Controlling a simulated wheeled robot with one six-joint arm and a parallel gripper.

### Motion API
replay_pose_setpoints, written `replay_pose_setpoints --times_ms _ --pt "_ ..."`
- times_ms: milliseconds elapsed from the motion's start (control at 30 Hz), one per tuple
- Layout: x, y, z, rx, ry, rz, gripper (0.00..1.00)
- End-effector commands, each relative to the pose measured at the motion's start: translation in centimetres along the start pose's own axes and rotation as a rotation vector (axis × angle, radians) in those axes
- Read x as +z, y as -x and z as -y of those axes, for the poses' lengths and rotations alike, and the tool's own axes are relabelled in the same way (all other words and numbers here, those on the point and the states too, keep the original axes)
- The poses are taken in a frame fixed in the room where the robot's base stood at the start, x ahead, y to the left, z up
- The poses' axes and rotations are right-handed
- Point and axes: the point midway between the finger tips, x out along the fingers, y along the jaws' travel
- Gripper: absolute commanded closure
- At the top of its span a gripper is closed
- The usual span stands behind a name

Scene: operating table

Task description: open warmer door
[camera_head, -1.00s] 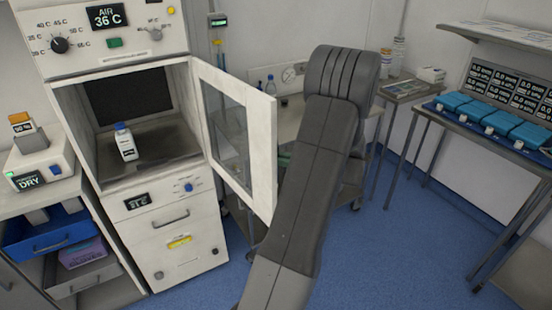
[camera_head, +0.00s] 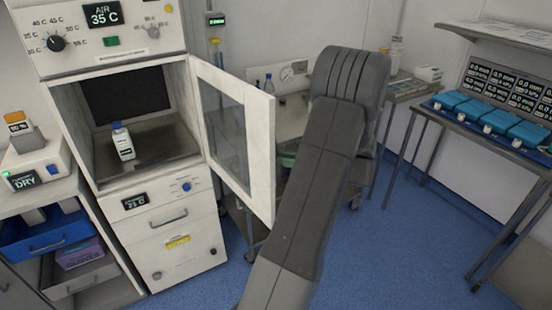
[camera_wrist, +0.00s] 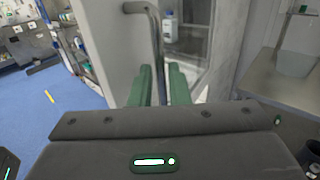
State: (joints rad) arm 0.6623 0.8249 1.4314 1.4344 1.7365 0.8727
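The warmer (camera_head: 150,75) stands at the left in the head view. Its glazed white door (camera_head: 265,160) is swung wide open to the right, baring the chamber with a white, blue-capped bottle (camera_head: 123,141) inside. In the wrist view, the door's grey bar handle (camera_wrist: 155,30) runs down toward the gap between my gripper's green fingers (camera_wrist: 161,85). The fingers are apart, with the handle's lower part seeming to lie between them; contact cannot be told. My gripper is hidden in the head view behind my dark arm and the door.
A drying unit (camera_head: 38,165) and blue drawer (camera_head: 50,235) are left of the warmer. A bench (camera_head: 290,120) stands behind the door and my arm. A table with several blue boxes (camera_head: 480,112) is at the right. Blue floor (camera_head: 400,240) is clear between.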

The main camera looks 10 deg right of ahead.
Motion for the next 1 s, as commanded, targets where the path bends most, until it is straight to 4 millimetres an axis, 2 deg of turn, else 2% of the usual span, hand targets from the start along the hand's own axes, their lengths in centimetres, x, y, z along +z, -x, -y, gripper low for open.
replay_pose_setpoints --times_ms 33,200,433,633,1000 --pt "-0.2 1.4 0.1 -0.005 0.002 0.000 0.84" --pt "-0.2 5.4 0.1 -0.004 0.003 -0.001 0.84" --pt "-0.1 9.2 0.1 -0.002 0.002 -0.001 0.84" --pt "0.0 10.3 0.1 0.001 0.001 0.000 0.84" --pt "0.1 10.1 0.1 0.002 0.001 0.000 0.84"
